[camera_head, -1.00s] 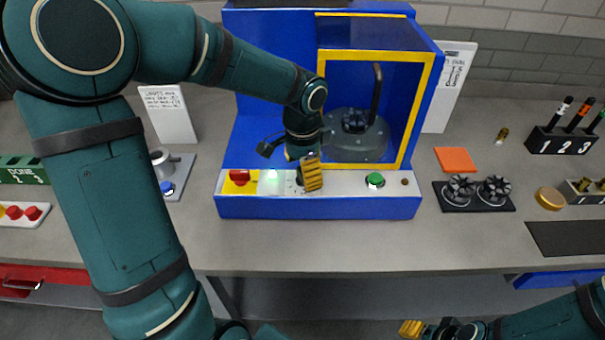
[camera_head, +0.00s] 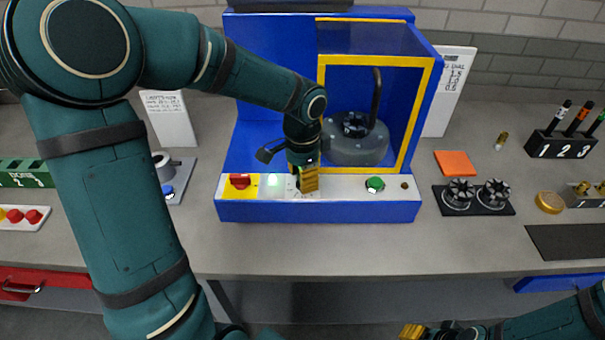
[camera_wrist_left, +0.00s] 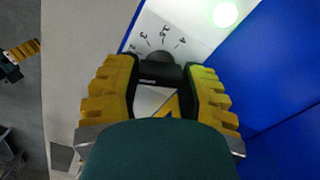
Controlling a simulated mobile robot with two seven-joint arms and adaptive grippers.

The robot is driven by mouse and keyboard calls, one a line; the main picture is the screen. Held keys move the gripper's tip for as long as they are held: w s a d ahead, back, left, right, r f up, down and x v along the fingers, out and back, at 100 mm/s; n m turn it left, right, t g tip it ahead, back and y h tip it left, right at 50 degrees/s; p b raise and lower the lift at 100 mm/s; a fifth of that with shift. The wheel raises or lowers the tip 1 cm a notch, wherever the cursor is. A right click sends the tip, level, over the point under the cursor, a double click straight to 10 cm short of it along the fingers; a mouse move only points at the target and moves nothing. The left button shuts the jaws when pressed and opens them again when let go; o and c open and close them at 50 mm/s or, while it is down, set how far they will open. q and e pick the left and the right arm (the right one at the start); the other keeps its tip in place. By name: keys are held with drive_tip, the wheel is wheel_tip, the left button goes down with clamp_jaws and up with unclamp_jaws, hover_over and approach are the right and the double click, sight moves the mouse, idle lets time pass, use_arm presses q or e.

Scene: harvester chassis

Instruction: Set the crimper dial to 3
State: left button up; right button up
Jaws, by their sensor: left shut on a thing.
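The crimper (camera_head: 250,209) is a blue machine with a yellow-edged opening and a light front panel. Its black dial (camera_wrist_left: 158,70) shows in the left wrist view between the yellow fingers of my left gripper (camera_wrist_left: 161,80), with printed numbers, including 3 and 4, beyond it. My left gripper is shut on the dial; in the head view the gripper (camera_head: 306,179) hides most of it. Which number the dial points to is not clear. My right gripper (camera_head: 412,331) is at the bottom edge, away from the crimper, and its jaws are not clear.
On the panel, a red switch (camera_head: 240,181) on yellow is left of the dial and a green button (camera_head: 375,184) is right of it. A glowing light (camera_wrist_left: 225,14) is close by. A black tray with two dark wheels (camera_head: 477,211) stands right. The front counter strip is clear.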

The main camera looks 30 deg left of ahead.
use_arm(q)
drive_tip(key=m+p, duration=0.3)
drive_tip(key=shift+r+m, duration=0.1)
drive_tip(key=shift+m, duration=0.2)
drive_tip(key=m+p, duration=0.3)
drive_tip(key=m, duration=0.1)
drive_tip(key=shift+f+m+p, duration=0.2)
drive_tip(key=shift+m+p, duration=0.7)
drive_tip(key=shift+m, duration=0.5)
use_arm(e)
wheel_tip(320, 180, up, 8)
drive_tip(key=w, duration=0.2)
drive_tip(key=shift+d+t, duration=0.2)
drive_tip(key=shift+t, duration=0.1)
use_arm(q)
drive_tip(key=shift+s, duration=0.1)
use_arm(e)
drive_tip(key=shift+r, duration=0.15)
use_arm(q)
drive_tip(key=o, duration=1.2)
drive_tip(key=shift+r, duration=0.1)
use_arm(e)
drive_tip(key=shift+s, duration=0.1)
